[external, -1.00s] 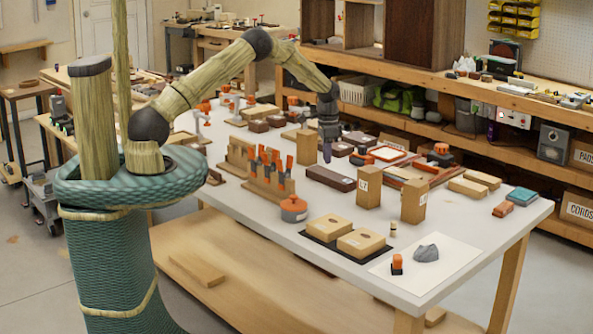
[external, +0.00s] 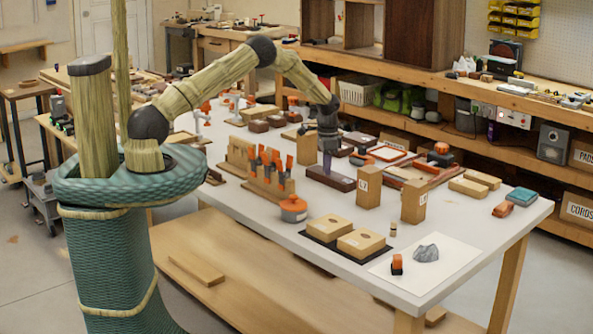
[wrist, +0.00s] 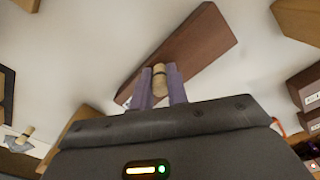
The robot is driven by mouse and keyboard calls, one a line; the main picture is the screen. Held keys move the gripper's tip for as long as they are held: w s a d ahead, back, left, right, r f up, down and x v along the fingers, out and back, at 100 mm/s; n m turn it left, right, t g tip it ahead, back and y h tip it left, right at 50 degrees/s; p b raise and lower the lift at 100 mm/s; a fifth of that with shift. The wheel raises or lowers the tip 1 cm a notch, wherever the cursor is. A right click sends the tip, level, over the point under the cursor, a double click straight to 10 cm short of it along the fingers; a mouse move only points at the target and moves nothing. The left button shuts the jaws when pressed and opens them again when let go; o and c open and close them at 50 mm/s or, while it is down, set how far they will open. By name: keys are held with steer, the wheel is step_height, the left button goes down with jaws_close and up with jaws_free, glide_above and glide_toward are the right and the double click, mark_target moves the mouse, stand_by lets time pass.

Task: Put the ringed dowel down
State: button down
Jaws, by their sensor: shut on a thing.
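My gripper (external: 327,168) hangs over the middle of the white table, pointing down. In the wrist view its two purple fingers (wrist: 160,88) are shut on a small pale wooden dowel (wrist: 159,75) with a dark ring around it. The dowel sits upright between the fingertips. Behind it in that view is a long dark brown block (wrist: 195,48), which also shows beside the gripper in the external view (external: 335,181). The dowel's lower end is hidden, so I cannot tell whether it touches anything. In the external view the dowel is hidden by the fingers.
Two upright wooden blocks (external: 369,187) stand right of the gripper. A rack of orange-handled tools (external: 268,180) and an orange-lidded pot (external: 293,209) are to the left. Another small dowel (external: 393,229) stands near the white sheet (external: 440,268).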

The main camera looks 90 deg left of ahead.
steer(key=c, duration=1.4)
jaws_free()
steer(key=shift+o, duration=0.2)
step_height(320, 180, up, 12)
steer(key=b, duration=0.1)
steer(key=shift+r, duration=0.15)
